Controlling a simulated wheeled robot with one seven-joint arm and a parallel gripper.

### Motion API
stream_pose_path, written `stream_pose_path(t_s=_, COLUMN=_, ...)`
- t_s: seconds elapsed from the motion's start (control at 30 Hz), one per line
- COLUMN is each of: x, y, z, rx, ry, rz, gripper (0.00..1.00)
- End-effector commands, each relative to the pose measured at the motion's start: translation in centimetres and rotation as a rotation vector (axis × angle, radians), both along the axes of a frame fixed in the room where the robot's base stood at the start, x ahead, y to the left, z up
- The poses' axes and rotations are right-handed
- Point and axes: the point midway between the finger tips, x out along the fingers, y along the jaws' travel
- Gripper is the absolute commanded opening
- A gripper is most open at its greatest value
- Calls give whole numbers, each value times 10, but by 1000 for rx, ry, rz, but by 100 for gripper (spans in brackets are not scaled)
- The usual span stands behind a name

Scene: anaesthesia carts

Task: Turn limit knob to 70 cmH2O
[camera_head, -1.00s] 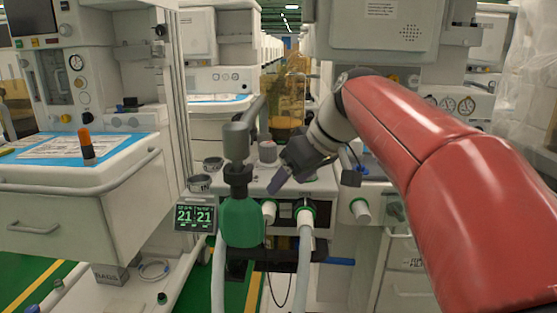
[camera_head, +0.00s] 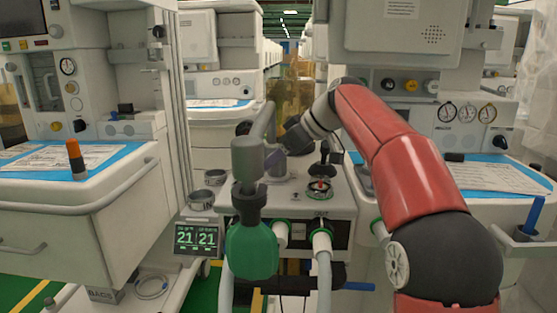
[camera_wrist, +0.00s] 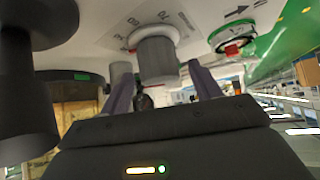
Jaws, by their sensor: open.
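My gripper (camera_wrist: 158,74) is open, with one purple-grey finger on each side of the knob's outer end. I cannot tell whether either finger touches it.
A grey pipe (camera_head: 247,160) with a green bag (camera_head: 252,248) stands just left of my gripper. A green-and-red dial (camera_head: 319,188) sits to the right, also in the wrist view (camera_wrist: 232,36). A small display (camera_head: 197,237) reads 21 and 21.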

Motion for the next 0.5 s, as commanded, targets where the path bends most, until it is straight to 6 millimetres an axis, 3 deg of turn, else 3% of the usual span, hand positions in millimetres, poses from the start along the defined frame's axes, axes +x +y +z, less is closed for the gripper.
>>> stream_pose_path(t_s=0.4, x=4, y=7, z=-8, rx=0, ry=0, rz=-1, gripper=63)
stream_pose_path(t_s=0.5, x=4, y=7, z=-8, rx=0, ry=0, rz=-1, gripper=50)
